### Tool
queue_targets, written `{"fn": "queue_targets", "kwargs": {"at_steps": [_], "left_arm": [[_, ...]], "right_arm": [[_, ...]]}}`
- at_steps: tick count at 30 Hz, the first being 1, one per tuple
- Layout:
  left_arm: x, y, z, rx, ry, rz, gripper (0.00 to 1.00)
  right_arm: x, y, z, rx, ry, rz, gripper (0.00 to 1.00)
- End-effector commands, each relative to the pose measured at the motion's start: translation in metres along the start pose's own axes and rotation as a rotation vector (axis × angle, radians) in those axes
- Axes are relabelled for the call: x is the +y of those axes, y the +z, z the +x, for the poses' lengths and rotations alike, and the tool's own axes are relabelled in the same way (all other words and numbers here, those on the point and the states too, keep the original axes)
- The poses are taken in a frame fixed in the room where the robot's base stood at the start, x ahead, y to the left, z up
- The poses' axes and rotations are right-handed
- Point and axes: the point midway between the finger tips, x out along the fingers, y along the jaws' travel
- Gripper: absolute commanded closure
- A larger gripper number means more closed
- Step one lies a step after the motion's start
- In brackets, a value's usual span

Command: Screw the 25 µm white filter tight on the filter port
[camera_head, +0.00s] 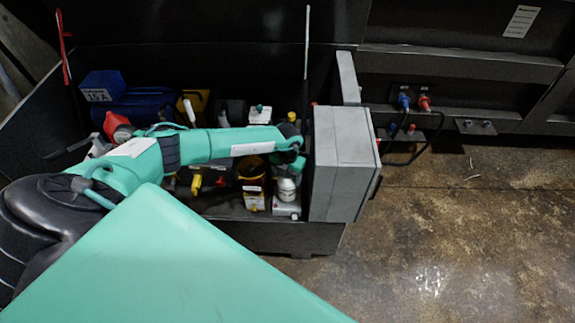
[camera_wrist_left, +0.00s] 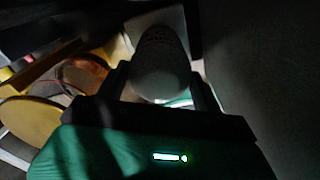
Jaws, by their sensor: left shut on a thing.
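The white filter (camera_head: 287,189) is a small upright white cylinder just left of the grey box. My left gripper (camera_head: 288,173) reaches down over it from above. In the left wrist view the filter (camera_wrist_left: 160,72) lies between the two fingers of my left gripper (camera_wrist_left: 160,82), which is shut on it. A light block (camera_head: 287,209) shows directly below the filter. The filter port itself is hidden, and I cannot tell how the filter's lower end meets it. My right gripper is not in view.
A grey box (camera_head: 340,165) stands close on the right of the filter. A blue motor (camera_head: 145,108) sits further left. Open floor (camera_head: 470,210) lies to the right.

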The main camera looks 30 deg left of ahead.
Motion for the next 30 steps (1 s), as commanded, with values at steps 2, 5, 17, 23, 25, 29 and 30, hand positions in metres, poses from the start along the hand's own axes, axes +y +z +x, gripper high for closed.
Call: {"fn": "queue_targets", "kwargs": {"at_steps": [2, 5, 17, 23, 25, 29, 30], "left_arm": [[0.000, 0.003, -0.002, -0.006, -0.001, 0.006, 0.60], [0.000, 0.003, -0.003, -0.006, -0.001, 0.005, 0.60], [0.000, 0.000, 0.000, -0.001, 0.000, 0.003, 0.09], [0.000, 0.000, 0.000, 0.000, 0.000, 0.002, 0.11], [0.000, 0.000, -0.001, 0.000, 0.000, -0.002, 0.11], [0.000, 0.000, -0.003, 0.001, 0.000, -0.088, 0.11], [-0.001, -0.001, -0.004, 0.001, -0.001, -0.138, 0.11]], "right_arm": [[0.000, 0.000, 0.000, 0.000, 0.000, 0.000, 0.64], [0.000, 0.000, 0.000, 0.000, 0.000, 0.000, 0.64], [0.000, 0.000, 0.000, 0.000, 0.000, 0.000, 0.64], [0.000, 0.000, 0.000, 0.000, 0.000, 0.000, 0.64], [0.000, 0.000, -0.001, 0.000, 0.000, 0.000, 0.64], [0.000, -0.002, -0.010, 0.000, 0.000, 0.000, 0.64], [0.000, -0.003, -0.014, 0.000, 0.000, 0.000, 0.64]]}}
